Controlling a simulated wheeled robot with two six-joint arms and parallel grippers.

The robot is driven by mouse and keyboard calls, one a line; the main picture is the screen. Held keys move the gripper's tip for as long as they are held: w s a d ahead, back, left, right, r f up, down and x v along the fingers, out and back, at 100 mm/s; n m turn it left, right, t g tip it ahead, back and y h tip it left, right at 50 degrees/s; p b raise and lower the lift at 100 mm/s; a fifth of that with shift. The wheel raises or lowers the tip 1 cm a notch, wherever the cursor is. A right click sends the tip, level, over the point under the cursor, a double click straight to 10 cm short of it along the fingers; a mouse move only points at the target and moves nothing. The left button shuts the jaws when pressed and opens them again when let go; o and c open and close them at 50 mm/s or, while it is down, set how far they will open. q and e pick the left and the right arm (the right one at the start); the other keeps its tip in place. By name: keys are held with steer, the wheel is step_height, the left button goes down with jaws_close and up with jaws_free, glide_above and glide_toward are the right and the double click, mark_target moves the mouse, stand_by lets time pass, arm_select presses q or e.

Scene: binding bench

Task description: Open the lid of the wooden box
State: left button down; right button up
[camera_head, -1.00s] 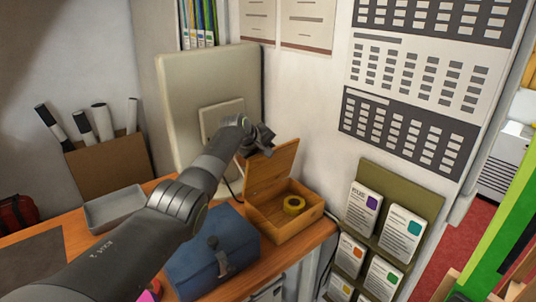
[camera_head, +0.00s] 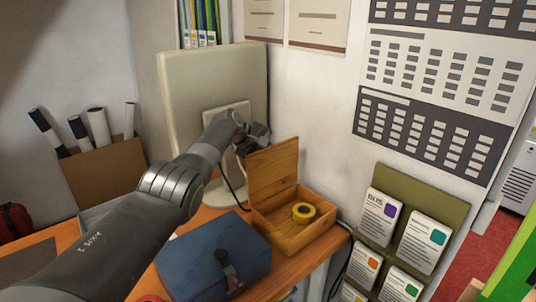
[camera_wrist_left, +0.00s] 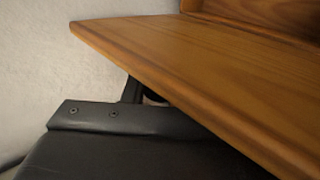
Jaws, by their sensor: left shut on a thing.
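The wooden box (camera_head: 296,240) stands on the bench with its lid (camera_head: 272,168) raised, hinged at the back and roughly upright. A yellow tape roll (camera_head: 304,212) lies inside the box. My left gripper (camera_head: 260,140) is at the lid's upper left corner and shut on the lid. In the left wrist view the lid (camera_wrist_left: 220,75) runs diagonally across, with the dark gripper (camera_wrist_left: 150,97) against its edge; the fingertips are mostly hidden. My right gripper is not in view.
A blue box (camera_head: 215,258) stands close to the left of the wooden box. A beige monitor-like panel (camera_head: 195,85) stands behind my left gripper. A card rack (camera_head: 440,205) hangs on the wall to the right. The bench edge is close to the box's right side.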

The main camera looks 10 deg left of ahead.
arm_select(q)
steer(key=c, duration=1.6)
jaws_free()
steer(key=shift+f, duration=0.25)
steer(key=o, duration=0.5)
steer(key=shift+w+d, duration=0.1)
steer(key=shift+c, duration=0.2)
steer(key=shift+r, duration=0.3)
steer(key=b+v, duration=0.2)
steer(key=v, duration=1.5)
